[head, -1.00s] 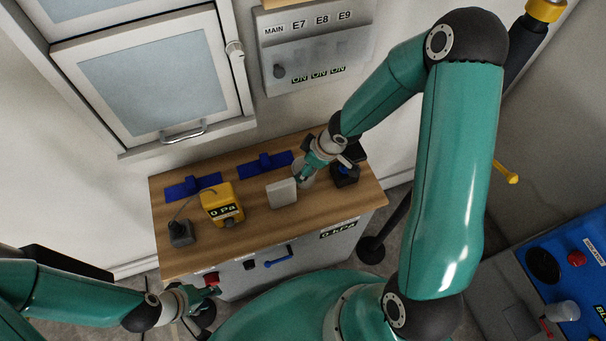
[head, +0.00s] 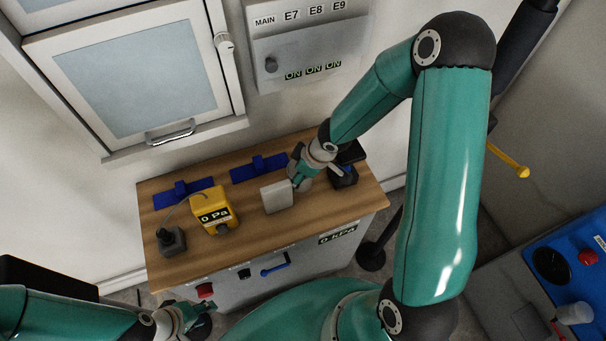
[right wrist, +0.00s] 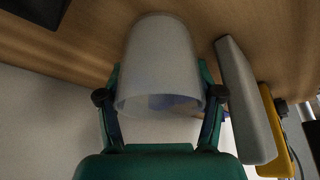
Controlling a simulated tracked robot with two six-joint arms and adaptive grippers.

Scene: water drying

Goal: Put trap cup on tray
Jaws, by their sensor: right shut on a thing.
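A pale, translucent cup (right wrist: 160,65), which I take as the trap cup, sits between the fingers of my right gripper (right wrist: 158,92) in the right wrist view. The fingers touch it on both sides. In the head view my right gripper (head: 301,178) is at the right part of the wooden tabletop, just right of a light grey block, and largely hides the cup. Whether the cup touches the tabletop is unclear. My left gripper (head: 188,314) is low at the left, below the cabinet's red knob; its finger gap is not clear. I cannot identify a tray.
The wooden tabletop (head: 240,225) carries the grey block (head: 277,197), a yellow pressure gauge (head: 215,212), a dark device (head: 171,242), two blue holders (head: 183,193) and a black unit (head: 344,177). A blue machine (head: 590,245) stands at lower right.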

